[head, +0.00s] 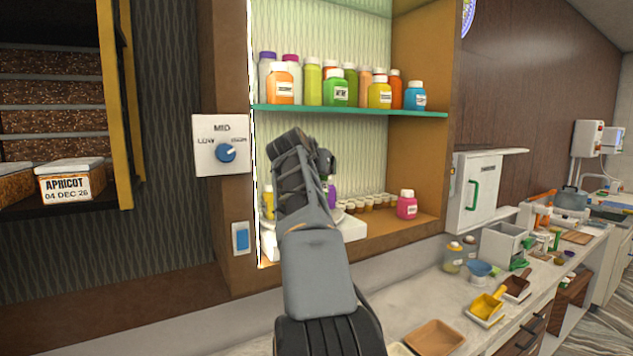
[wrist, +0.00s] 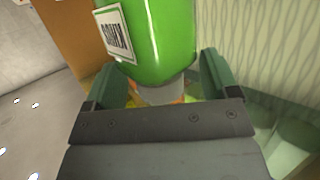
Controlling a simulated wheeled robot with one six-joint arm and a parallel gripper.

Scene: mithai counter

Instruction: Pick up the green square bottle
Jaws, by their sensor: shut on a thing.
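In the wrist view a glossy green bottle (wrist: 165,40) with a white label fills the top middle. Its pale neck or cap lies low between the two dark green fingers of my gripper (wrist: 160,72), which is shut on it. The bottle looks inverted in this view, and its far end is cut off by the picture edge. In the head view my arm covers the fingertips and whatever they hold. A green bottle (head: 340,88) with a white cap and label shows on the upper glass shelf there; I cannot tell whether it is the same one.
Several coloured bottles stand close together on the glass shelf (head: 400,113). Below it, a pink bottle (head: 407,205) and a row of small jars stand in the niche. The wooden niche side (head: 412,150) bounds the right. A dial box (head: 221,145) is on the left wall.

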